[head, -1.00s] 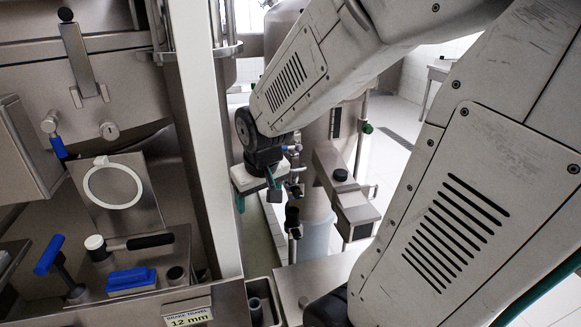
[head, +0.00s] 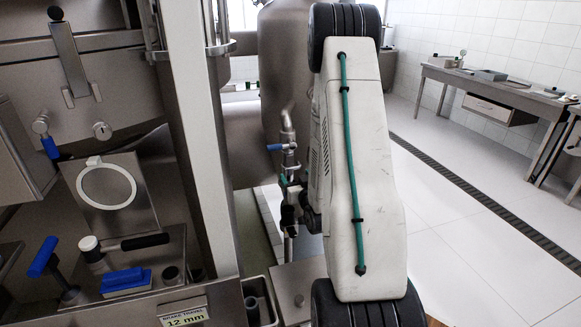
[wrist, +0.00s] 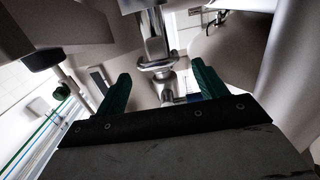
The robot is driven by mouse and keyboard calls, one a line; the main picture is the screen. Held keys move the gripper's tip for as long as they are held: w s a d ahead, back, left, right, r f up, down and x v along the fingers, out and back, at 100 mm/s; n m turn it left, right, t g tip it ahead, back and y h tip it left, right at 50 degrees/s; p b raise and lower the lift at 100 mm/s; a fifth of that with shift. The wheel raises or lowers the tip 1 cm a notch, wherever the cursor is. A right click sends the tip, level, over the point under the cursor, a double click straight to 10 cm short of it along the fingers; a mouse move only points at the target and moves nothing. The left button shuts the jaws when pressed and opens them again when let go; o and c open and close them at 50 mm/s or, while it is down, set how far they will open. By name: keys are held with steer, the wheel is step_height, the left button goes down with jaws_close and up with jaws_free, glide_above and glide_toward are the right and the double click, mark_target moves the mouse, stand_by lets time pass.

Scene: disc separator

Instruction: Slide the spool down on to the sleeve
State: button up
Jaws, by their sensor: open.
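In the wrist view a bright vertical metal pipe (wrist: 152,28) ends in a flanged collar (wrist: 158,66), with a narrower metal piece (wrist: 167,88) below it. In the head view a slim metal pipe with fittings (head: 288,128) stands just left of my arm. I cannot tell which part is the spool and which the sleeve. My gripper (wrist: 160,70) is open, its two green fingers apart. The collar appears between them in the picture; no contact shows. In the head view my gripper is largely hidden by my arm link.
A large steel vessel (head: 285,70) stands behind the pipe. A steel post (head: 195,140) and a panel with blue-handled tools (head: 125,280) are at left. A bench (head: 490,85) stands at the far right. The tiled floor (head: 450,250) right of my arm is clear.

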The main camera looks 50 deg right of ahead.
mark_target(289, 169)
steer(key=x, duration=0.7)
steer(key=shift+w+d+r, duration=0.15)
steer(key=shift+d+r, duration=0.05)
steer(key=shift+d, duration=0.15)
